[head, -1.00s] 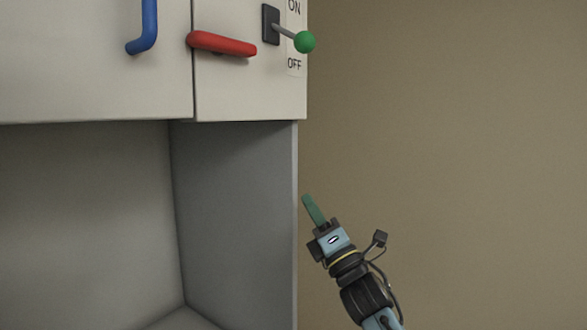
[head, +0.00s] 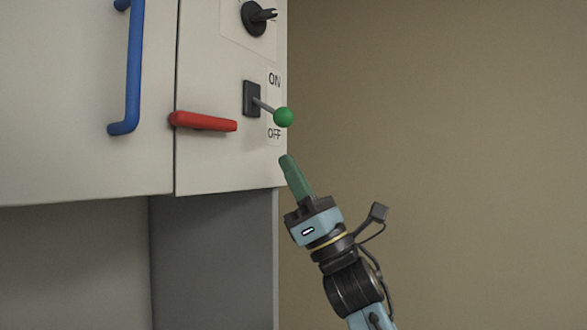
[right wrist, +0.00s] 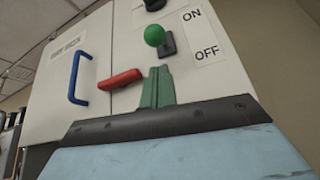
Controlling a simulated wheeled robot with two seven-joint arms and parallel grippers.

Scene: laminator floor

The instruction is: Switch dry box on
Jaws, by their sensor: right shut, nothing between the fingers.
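The dry box (head: 222,160) is a pale cabinet on the left in the head view. Its lever switch (head: 283,117) has a green ball on a thin rod from a dark plate, between an ON label (head: 274,80) and an OFF label (head: 274,133). The ball also shows in the right wrist view (right wrist: 155,36), near the top centre. My right gripper (head: 287,160) is shut and empty, its green fingers pointing up just below the ball, apparently apart from it. My left gripper is not in view.
A red handle (head: 204,122) sticks out left of the lever. A blue door handle (head: 132,75) is farther left, and a black knob (head: 257,17) is above the lever. An open recess (head: 75,265) lies below. The wall to the right is clear.

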